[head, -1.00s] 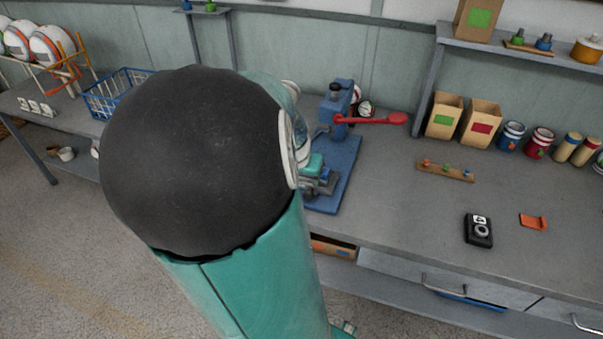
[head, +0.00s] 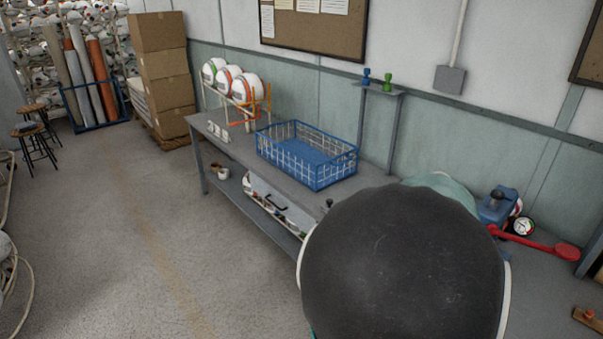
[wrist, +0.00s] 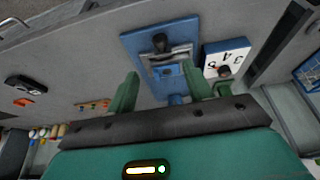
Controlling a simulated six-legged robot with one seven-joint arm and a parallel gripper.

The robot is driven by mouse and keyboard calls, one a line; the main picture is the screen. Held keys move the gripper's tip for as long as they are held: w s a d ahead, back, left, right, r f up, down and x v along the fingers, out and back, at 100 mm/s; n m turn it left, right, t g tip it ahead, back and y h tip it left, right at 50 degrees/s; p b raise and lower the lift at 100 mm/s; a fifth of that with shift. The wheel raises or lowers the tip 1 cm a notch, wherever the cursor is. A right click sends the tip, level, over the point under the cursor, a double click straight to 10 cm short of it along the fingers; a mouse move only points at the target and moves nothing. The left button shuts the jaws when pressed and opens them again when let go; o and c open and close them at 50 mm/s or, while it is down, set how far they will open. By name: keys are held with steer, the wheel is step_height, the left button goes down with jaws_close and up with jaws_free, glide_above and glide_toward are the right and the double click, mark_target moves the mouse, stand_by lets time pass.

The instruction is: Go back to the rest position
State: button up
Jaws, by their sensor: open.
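My gripper (wrist: 160,88) shows in the wrist view with its two green fingers apart and nothing between them. It is above the bench, facing the blue ball press (wrist: 130,42). In the head view the top of the press (head: 497,206) and its red lever (head: 535,243) show at the right. The dark round joint of my arm hides the lower press and my gripper in that view.
A blue wire basket (head: 308,172) and a rack of white balls (head: 235,84) stand on the bench. Stacked cardboard boxes (head: 163,75) stand at the back left.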

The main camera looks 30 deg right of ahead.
steer(key=w+a+f+n+t+y, duration=0.1)
steer(key=w+a+n+y, duration=0.3)
steer(key=a, duration=0.5)
steer(key=w+a+f+n+t+y, duration=0.1)
steer(key=w+a+n+y, duration=0.15)
steer(key=w+a, duration=0.5)
steer(key=s+a+r+n+t+h, duration=0.1)
steer(key=s+a+r+n, duration=0.2)
steer(key=a, duration=0.7)
steer(key=s+a+r+n+t+h, duration=0.1)
steer(key=s+a+r+n, duration=0.2)
steer(key=a+r+n, duration=0.3)
steer(key=a+r, duration=0.4)
steer(key=r, duration=0.1)
steer(key=shift+a+n+t, duration=0.35)
steer(key=shift+t, duration=0.05)
steer(key=c, duration=0.3)
steer(key=shift+d, duration=0.15)
